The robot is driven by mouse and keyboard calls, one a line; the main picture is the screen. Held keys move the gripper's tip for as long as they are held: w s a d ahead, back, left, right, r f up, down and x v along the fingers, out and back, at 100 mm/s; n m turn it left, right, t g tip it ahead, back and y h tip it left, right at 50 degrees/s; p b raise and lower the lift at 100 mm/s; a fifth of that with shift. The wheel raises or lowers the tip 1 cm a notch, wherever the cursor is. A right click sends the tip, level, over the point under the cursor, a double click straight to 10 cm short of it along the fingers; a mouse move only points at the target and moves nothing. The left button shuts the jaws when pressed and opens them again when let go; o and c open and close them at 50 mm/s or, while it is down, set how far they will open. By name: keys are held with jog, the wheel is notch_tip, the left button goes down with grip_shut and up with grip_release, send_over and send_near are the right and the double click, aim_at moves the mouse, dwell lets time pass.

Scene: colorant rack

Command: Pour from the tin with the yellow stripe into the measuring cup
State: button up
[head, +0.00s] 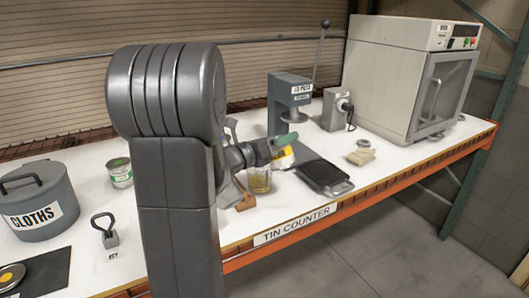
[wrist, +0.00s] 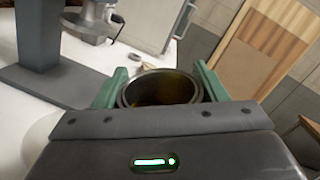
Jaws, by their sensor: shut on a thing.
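My gripper (head: 283,143) is shut on the tin with the yellow stripe (head: 284,159). The tin is tilted and held above the counter, just above and to the right of the measuring cup (head: 259,181) in the head view. The cup is clear, stands on the counter and looks yellowish inside. In the wrist view, the green fingers of my gripper (wrist: 160,90) clasp both sides of the tin (wrist: 160,75), whose open round mouth and dark inside show. The cup cannot be made out in the wrist view. I cannot tell whether liquid is flowing.
A black scale-like tray (head: 324,177) lies right of the cup, and a brown wooden-looking tool (head: 243,197) to its left. A grey press (head: 288,100) stands behind. A large white cabinet (head: 400,80) fills the far right.

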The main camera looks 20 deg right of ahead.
jog(key=shift+w+a+r+n+p, duration=0.15)
jog(key=shift+w+r+n+p, duration=0.2)
jog(key=shift+w+n+p, duration=0.2)
jog(key=shift+f, duration=0.15)
jog(key=shift+w+a+n+p, duration=0.1)
jog(key=shift+w+n+p, duration=0.15)
jog(key=shift+n+p, duration=0.1)
jog(key=shift+w+a+f+n+p, duration=0.1)
jog(key=shift+w+f+n+p, duration=0.15)
jog(key=shift+n, duration=0.25)
jog(key=shift+w+a+f+n+p, duration=0.1)
jog(key=shift+f+n+p, duration=0.15)
jog(key=shift+n, duration=0.25)
dwell(1.5)
jog(key=shift+w+r+n+t+p, duration=0.2)
jog(key=shift+n+t+p, duration=0.1)
jog(key=shift+n+p, duration=0.55)
jog(key=shift+w+r+n+t+p, duration=0.15)
jog(key=shift+n+t+p, duration=0.15)
jog(key=shift+n+p, duration=0.55)
dwell(2.7)
